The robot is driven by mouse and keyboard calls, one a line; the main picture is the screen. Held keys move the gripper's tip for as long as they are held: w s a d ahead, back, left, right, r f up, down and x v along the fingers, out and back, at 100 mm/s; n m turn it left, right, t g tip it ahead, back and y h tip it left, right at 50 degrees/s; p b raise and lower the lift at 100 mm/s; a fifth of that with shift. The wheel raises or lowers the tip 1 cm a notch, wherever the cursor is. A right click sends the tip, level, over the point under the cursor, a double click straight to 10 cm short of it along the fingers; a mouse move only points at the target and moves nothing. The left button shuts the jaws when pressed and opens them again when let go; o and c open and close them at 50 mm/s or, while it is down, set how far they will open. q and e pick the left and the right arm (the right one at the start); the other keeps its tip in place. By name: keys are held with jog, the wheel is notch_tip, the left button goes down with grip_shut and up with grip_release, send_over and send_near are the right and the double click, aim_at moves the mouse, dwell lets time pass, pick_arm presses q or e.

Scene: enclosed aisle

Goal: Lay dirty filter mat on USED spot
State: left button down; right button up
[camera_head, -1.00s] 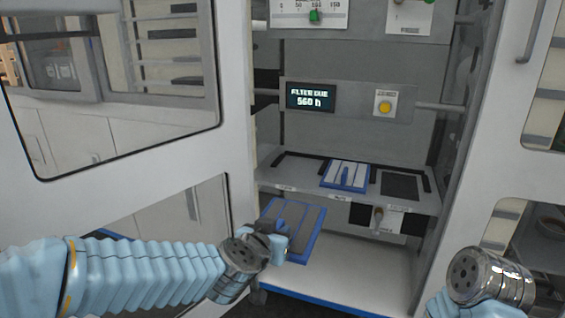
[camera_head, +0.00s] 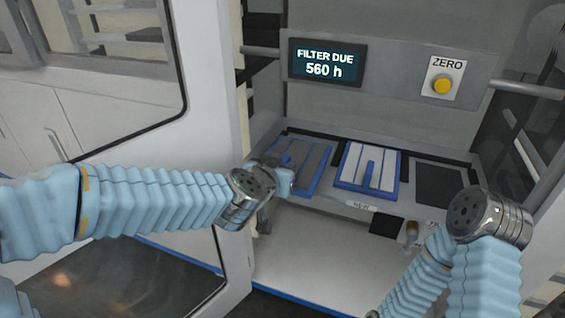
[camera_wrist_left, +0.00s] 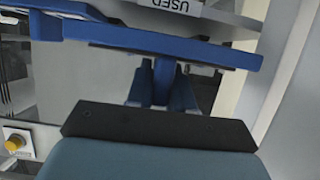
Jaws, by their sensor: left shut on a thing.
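The dirty filter mat (camera_head: 312,164) has a blue frame and dark grey strips. It is over the left end of the shelf in the head view; whether it touches the shelf I cannot tell. My left gripper (camera_head: 284,180) is shut on the mat's near side. In the left wrist view the fingers (camera_wrist_left: 162,85) hold the mat's blue frame (camera_wrist_left: 150,40), which fills the upper picture. The USED label (camera_wrist_left: 172,4) shows upside down beyond the mat. The spot's surface is hidden under the mat.
A clean white mat in a blue frame (camera_head: 368,168) lies on the shelf right beside the held one. Right of it is an empty dark spot (camera_head: 439,184). Above are a FILTER DUE display (camera_head: 326,63) and a yellow ZERO button (camera_head: 442,85).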

aim_at(296, 155)
pick_arm(q)
jog(key=shift+w+d+f+b, duration=0.1)
jog(key=shift+w+d, duration=0.1)
jog(key=shift+w, duration=0.5)
jog(key=shift+w+d+b, duration=0.1)
jog(key=shift+w+d, duration=0.15)
jog(key=shift+w, duration=0.5)
jog(key=shift+w+d+f+b, duration=0.1)
jog(key=shift+w+d, duration=0.1)
jog(key=shift+w, duration=0.5)
jog(key=shift+w+d+f, duration=0.1)
jog(key=shift+w+d, duration=0.15)
jog(key=shift+w, duration=0.55)
jog(key=shift+w+d+r, duration=0.1)
jog(key=shift+w+d, duration=0.2)
jog(key=shift+w, duration=0.45)
jog(key=shift+w+d+f, duration=0.1)
jog(key=shift+w+d, duration=0.15)
jog(key=shift+w, duration=0.55)
jog(key=shift+f+b, duration=0.8)
jog(key=shift+b, duration=0.35)
jog(key=shift+f, duration=0.25)
jog(key=shift+f, duration=0.1)
jog(key=c, duration=0.9)
grip_release()
